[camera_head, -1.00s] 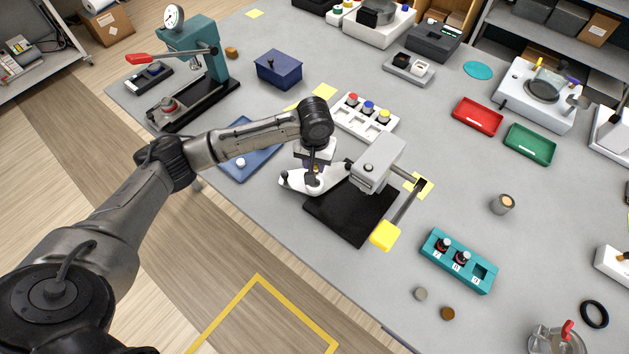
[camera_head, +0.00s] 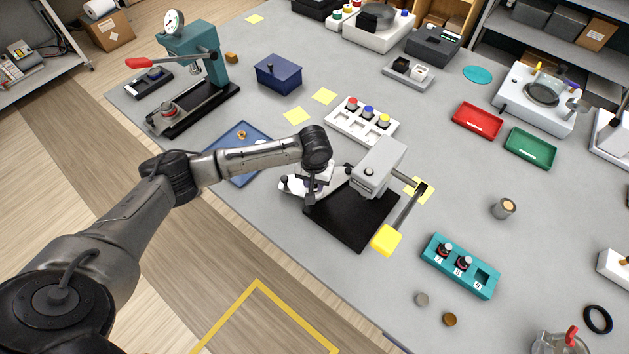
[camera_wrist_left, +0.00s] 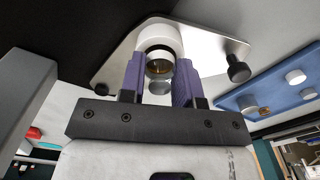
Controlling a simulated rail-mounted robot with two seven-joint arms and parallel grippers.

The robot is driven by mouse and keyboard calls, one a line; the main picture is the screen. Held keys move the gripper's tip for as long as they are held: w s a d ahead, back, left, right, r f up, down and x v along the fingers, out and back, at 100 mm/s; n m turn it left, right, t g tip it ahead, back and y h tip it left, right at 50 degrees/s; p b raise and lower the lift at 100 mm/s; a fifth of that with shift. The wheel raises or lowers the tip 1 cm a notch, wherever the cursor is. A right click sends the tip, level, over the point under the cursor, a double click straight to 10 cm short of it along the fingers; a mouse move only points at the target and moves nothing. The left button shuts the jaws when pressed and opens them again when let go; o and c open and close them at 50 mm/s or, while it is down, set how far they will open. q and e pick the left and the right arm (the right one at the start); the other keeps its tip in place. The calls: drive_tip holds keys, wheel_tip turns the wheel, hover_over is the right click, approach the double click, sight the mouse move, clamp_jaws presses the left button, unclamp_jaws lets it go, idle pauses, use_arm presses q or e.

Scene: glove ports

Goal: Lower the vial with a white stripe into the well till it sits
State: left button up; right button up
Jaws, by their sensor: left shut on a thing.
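My left gripper (camera_head: 308,189) is over the pale plate (camera_head: 288,184) beside the grey-headed fixture (camera_head: 378,168). The well's inside is hidden, and I cannot tell how deep the vial is. My right gripper is not in view.
The fixture's black base (camera_head: 350,220) and yellow-ended lever (camera_head: 386,240) are right of the gripper. A blue tray (camera_head: 245,168) lies behind the arm. A white block with coloured caps (camera_head: 345,121) is behind the fixture; a teal rack (camera_head: 459,266) stands front right.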

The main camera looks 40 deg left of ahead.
use_arm(q)
drive_tip(key=o, duration=0.5)
drive_tip(key=shift+f, duration=0.15)
drive_tip(key=shift+c, duration=0.2)
drive_tip(key=o, duration=0.4)
drive_tip(key=shift+o, duration=0.2)
